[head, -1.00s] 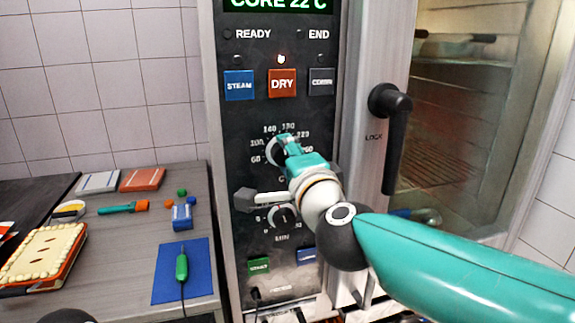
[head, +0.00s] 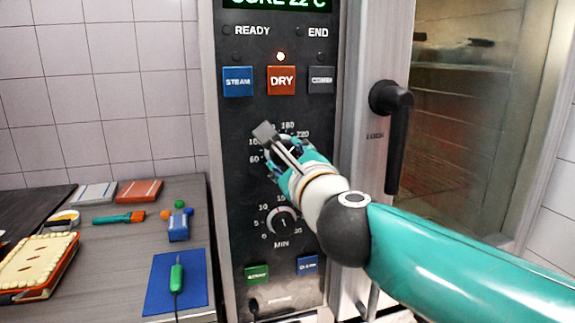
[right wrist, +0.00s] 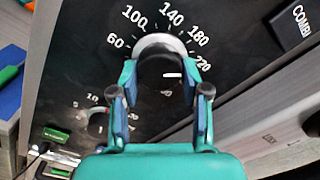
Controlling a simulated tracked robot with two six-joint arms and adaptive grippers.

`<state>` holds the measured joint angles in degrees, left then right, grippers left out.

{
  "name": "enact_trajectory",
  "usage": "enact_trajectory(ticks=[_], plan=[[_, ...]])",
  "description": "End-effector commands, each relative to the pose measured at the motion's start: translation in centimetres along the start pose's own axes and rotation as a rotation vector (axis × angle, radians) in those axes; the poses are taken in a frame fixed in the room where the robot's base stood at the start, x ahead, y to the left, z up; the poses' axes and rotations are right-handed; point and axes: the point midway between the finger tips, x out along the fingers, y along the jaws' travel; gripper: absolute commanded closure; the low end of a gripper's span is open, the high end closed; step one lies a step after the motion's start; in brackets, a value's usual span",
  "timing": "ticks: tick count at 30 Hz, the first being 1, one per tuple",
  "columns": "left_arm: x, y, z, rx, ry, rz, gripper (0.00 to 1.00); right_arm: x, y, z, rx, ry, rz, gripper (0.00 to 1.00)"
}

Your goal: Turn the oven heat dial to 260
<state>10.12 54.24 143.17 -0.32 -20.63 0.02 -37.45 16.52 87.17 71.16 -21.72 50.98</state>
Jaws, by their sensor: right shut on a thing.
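The heat dial (right wrist: 157,66) is a dark knob with a pale ring, shown in the right wrist view. Labels 60 to 220 show around it; 260 is hidden behind a finger. A short white mark on the knob points right, a little below 220. My right gripper (head: 280,152) covers most of the dial in the head view. Its teal fingers with blue pads are shut on the dial from both sides, also in the right wrist view (right wrist: 160,80). My left gripper is not in view.
The minute dial (head: 283,222) sits just below. Steam (head: 238,81), dry (head: 281,80) and combi (head: 321,81) buttons are above, with a lamp lit over dry. A cluttered counter (head: 120,265) stands left.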

Motion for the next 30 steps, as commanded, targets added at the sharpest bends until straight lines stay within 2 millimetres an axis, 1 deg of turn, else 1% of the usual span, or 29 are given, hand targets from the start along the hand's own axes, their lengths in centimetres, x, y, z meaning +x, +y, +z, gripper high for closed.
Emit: enact_trajectory(ticks=[1, 18, 24, 30], plan=[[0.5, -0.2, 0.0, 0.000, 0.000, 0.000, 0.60, 0.1, 0.6, -0.5, 0.045, 0.007, 0.007, 0.89], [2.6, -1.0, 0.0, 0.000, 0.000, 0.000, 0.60, 0.1, 1.0, -0.3, 0.582, 0.008, 0.008, 0.89], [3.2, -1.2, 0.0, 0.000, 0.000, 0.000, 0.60, 0.2, 1.0, -0.3, 0.740, 0.009, 0.007, 0.89], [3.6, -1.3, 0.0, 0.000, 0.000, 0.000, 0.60, 0.2, 1.0, -0.2, 0.852, 0.010, 0.007, 0.89]])
